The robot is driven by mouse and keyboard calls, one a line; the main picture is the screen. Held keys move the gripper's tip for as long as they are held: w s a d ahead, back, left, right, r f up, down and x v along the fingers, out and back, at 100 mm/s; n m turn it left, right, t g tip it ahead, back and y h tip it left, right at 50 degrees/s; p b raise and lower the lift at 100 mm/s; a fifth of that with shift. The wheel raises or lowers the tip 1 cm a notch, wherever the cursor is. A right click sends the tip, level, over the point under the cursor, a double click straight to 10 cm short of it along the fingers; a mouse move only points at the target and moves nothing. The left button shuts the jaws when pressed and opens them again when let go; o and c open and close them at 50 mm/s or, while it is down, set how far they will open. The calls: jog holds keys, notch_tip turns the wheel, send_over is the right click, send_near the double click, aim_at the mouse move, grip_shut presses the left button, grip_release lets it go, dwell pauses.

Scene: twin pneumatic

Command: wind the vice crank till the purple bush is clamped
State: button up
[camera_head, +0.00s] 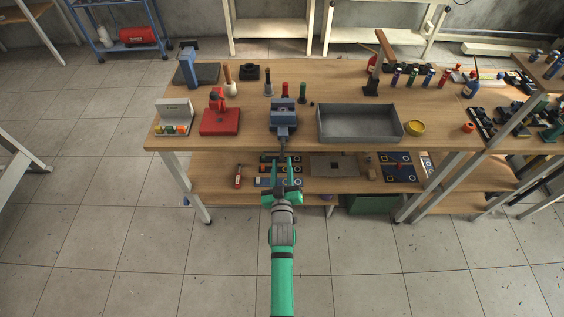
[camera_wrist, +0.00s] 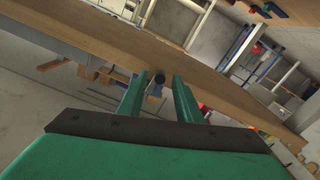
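The blue-grey vice (camera_head: 283,118) stands at the table's front edge in the head view. Its crank (camera_head: 283,146) sticks out toward me over the edge. My green gripper (camera_head: 284,163) is in front of the table, just below the crank, with its two fingers apart. In the wrist view my gripper (camera_wrist: 157,85) is open, and a dark round end (camera_wrist: 159,78), apparently of the crank, shows between the fingertips. I cannot tell if a finger touches it. I cannot make out a purple bush in the vice jaws; a purple cylinder (camera_head: 397,76) stands at the back right.
The wooden table (camera_head: 340,151) has a front edge close above my gripper. A grey tray (camera_head: 359,136) lies right of the vice, and a red fixture (camera_head: 219,122) stands left. A lower shelf (camera_head: 215,187) with several parts lies beneath. The floor in front is clear.

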jog(key=shift+w, duration=0.95)
grip_shut()
jog(key=shift+a+m, duration=0.15)
jog(key=shift+m, duration=0.65)
jog(key=shift+a+r+m, duration=0.2)
jog(key=shift+a+m, duration=0.2)
jog(key=shift+m, duration=0.6)
jog(key=shift+a+r+m, duration=0.15)
jog(key=shift+a+m, duration=0.25)
jog(key=shift+m, duration=0.6)
